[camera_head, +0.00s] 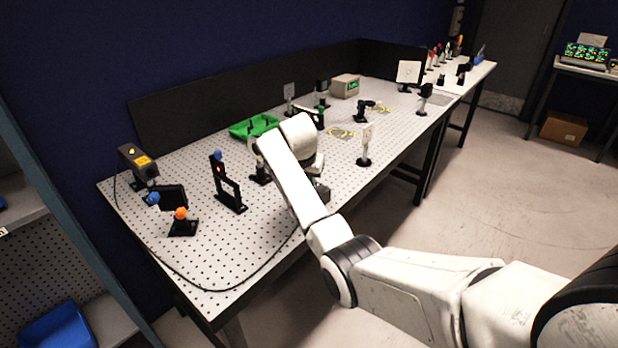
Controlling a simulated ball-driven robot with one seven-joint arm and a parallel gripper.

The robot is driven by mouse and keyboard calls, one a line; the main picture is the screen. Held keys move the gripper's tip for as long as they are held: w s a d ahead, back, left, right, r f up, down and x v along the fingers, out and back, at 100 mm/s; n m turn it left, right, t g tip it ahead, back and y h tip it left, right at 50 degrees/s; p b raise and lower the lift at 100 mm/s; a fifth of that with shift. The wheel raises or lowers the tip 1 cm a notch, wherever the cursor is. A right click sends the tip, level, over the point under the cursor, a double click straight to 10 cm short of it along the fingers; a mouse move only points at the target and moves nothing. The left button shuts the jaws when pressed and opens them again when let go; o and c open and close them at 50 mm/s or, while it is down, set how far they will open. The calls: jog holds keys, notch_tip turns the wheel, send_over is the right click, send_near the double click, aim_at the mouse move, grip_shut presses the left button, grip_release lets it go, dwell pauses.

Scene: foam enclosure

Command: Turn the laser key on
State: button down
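A dark box with a yellow-orange label, which looks like the laser (138,163), stands at the left end of the perforated optical table (225,273). A key on it is too small to make out. A black cable runs from it along the table. My arm reaches over the table from the lower right. My gripper (321,193) is low over the table near its front edge, mostly hidden behind my own arm, well to the right of the laser box. I cannot tell whether its fingers are open or shut.
Black mounts with blue and orange knobs (181,222) and a black frame mount (229,190) stand between my arm and the laser box. More optics and a grey instrument (345,86) stand further right. The table's front left corner is mostly clear.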

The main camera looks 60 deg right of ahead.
jog(key=m+g, duration=0.1)
jog(key=m, duration=0.1)
jog(key=m+b, duration=0.1)
jog(key=m, duration=0.1)
jog(key=shift+w+m+g, duration=0.2)
jog(key=shift+m+g, duration=0.1)
jog(key=shift+g, duration=0.1)
jog(key=shift+b, duration=0.3)
jog(key=c, duration=1.2)
grip_release()
jog(key=shift+r, duration=0.1)
jog(key=b+v, duration=0.1)
jog(key=v, duration=0.9)
jog(key=shift+a+r+b, duration=0.15)
jog(key=shift+r+b, duration=0.2)
